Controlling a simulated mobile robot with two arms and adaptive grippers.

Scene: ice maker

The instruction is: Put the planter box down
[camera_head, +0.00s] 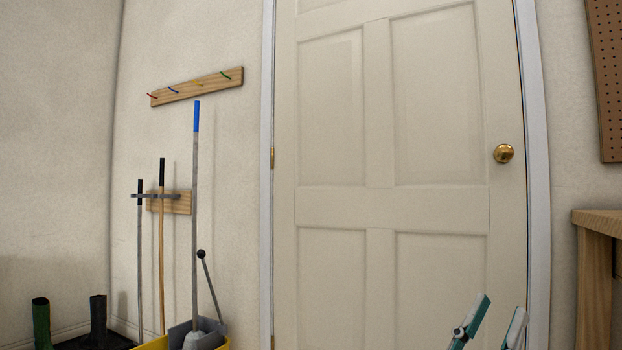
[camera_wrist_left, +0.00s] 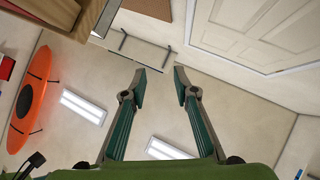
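No planter box shows in either view. My left gripper (camera_head: 499,312) stands at the bottom right of the head view, in front of the white door, with its two teal fingers pointing up and apart. In the left wrist view the same gripper (camera_wrist_left: 160,80) has its fingers spread with a clear gap and nothing between them. My right gripper is in neither view.
A closed white door (camera_head: 380,210) with a brass knob (camera_head: 503,153) fills the middle. A wooden bench (camera_head: 594,285) stands at the right edge. A yellow mop bucket (camera_head: 153,344) and long-handled tools are at the lower left. An orange kayak (camera_wrist_left: 33,95) shows in the wrist view.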

